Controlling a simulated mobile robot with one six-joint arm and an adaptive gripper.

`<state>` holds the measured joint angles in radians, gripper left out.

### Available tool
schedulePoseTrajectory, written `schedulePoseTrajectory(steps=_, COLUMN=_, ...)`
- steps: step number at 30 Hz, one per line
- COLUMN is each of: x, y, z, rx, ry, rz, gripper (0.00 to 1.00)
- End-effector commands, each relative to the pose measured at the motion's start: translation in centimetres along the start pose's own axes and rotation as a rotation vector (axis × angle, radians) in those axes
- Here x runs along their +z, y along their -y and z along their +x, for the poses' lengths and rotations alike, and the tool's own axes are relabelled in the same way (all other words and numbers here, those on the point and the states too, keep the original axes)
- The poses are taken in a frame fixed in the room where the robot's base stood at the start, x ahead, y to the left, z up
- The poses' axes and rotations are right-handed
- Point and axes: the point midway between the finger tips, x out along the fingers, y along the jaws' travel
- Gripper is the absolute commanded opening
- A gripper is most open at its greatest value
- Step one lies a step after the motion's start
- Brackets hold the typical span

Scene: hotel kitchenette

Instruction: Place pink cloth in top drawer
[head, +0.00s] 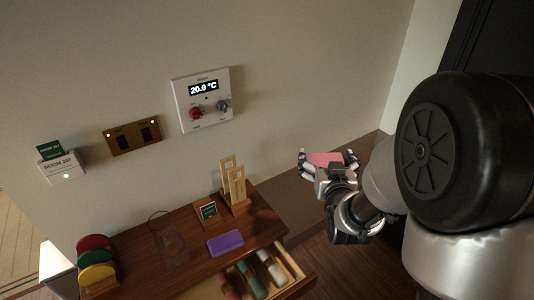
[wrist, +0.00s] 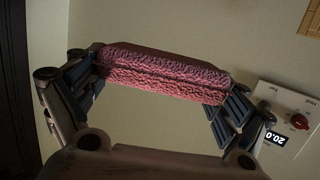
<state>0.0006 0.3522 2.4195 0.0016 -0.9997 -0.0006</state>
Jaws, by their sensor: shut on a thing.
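The pink cloth (wrist: 165,75) is a folded, rough-textured bar held across my gripper (wrist: 165,90) in the wrist view. Both fingers press on its ends. In the head view the pink cloth (head: 325,159) shows between the fingers of my gripper (head: 328,163), raised in the air to the right of the wooden cabinet (head: 190,262). The top drawer (head: 300,277) is pulled open at the cabinet's front, below and to the left of my gripper. Several rolled cloths, green, tan and white, lie in it.
On the cabinet top are a purple cloth (head: 225,242), a wooden stand (head: 234,190), a small dark sign (head: 208,210) and a rack of coloured discs (head: 95,262). A thermostat (head: 202,99) is on the wall. A low brown surface (head: 300,205) lies behind my gripper.

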Motion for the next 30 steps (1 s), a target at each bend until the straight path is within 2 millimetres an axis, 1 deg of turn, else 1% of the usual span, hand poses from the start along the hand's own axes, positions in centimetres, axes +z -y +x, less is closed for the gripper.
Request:
schedulePoseTrajectory(steps=2, x=0.1, y=0.4, z=0.2, rx=-0.013, ry=-0.001, rz=-0.004, gripper=0.65)
schedulePoseTrajectory(steps=5, x=1.0, y=2.2, z=0.9, rx=-0.073, ry=0.000, rz=-0.025, gripper=0.65)
schedulePoseTrajectory(steps=8, x=2.5, y=5.5, z=1.8, rx=-0.181, ry=-0.001, rz=-0.057, gripper=0.65)
schedulePoseTrajectory(steps=9, x=3.2, y=7.1, z=2.1, rx=-0.233, ry=-0.003, rz=-0.069, gripper=0.65)
schedulePoseTrajectory(steps=12, x=5.0, y=10.7, z=2.4, rx=-0.358, ry=-0.003, rz=-0.094, gripper=0.65)
schedulePoseTrajectory(steps=15, x=6.7, y=13.7, z=2.2, rx=-0.465, ry=-0.002, rz=-0.109, gripper=0.65)
schedulePoseTrajectory(steps=18, x=7.8, y=15.7, z=1.9, rx=-0.538, ry=-0.002, rz=-0.115, gripper=0.65)
schedulePoseTrajectory(steps=22, x=8.4, y=16.8, z=1.7, rx=-0.582, ry=-0.002, rz=-0.118, gripper=0.65)
schedulePoseTrajectory(steps=30, x=8.4, y=16.9, z=1.6, rx=-0.586, ry=-0.002, rz=-0.119, gripper=0.65)
